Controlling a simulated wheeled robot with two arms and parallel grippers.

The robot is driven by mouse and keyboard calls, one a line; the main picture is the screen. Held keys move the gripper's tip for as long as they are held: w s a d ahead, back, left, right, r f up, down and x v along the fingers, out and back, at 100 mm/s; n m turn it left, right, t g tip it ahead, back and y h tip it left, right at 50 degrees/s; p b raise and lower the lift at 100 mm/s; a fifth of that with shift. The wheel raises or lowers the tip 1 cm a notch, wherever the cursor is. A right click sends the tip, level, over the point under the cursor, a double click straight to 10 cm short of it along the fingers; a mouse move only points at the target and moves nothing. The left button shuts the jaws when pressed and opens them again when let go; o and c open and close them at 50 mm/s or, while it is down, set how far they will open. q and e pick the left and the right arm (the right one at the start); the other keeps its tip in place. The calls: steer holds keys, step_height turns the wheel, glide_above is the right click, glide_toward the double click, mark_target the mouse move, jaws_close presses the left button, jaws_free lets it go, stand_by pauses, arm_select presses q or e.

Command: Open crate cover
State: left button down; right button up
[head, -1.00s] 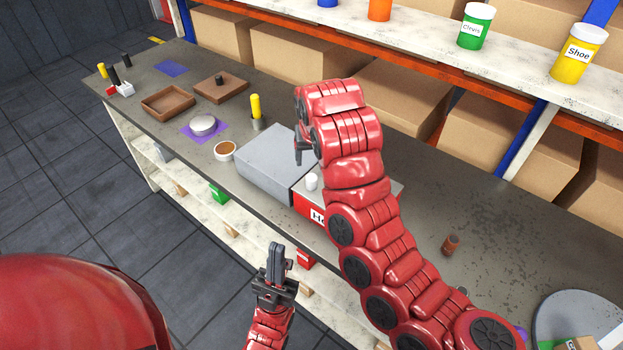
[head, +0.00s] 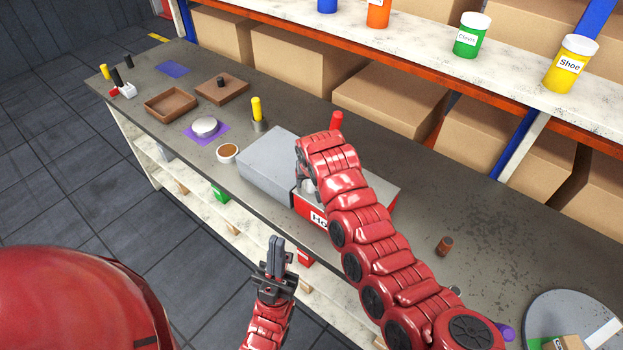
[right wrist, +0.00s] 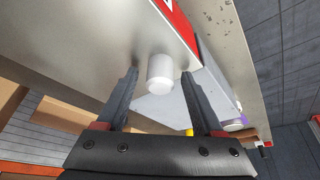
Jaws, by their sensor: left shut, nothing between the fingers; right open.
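The crate (head: 315,213) is a red box with a white label, partly readable, on the workbench. Its pale cover (head: 383,188) lies on top and bears a white knob (head: 309,186), partly hidden behind my right gripper. My right gripper (head: 303,180) is over the knob and open. In the right wrist view the knob (right wrist: 160,74) stands between the two fingers, with gaps on both sides. My right arm hides much of the cover in the head view. My left gripper (head: 276,245) is shut and empty, in front of the bench edge.
A grey box (head: 270,165) stands directly left of the crate. A red-topped item (head: 337,120) is behind my right arm. A bowl (head: 228,153) and brown trays (head: 170,104) lie farther left.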

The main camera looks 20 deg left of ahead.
jaws_close()
stand_by(0.3)
stand_by(1.1)
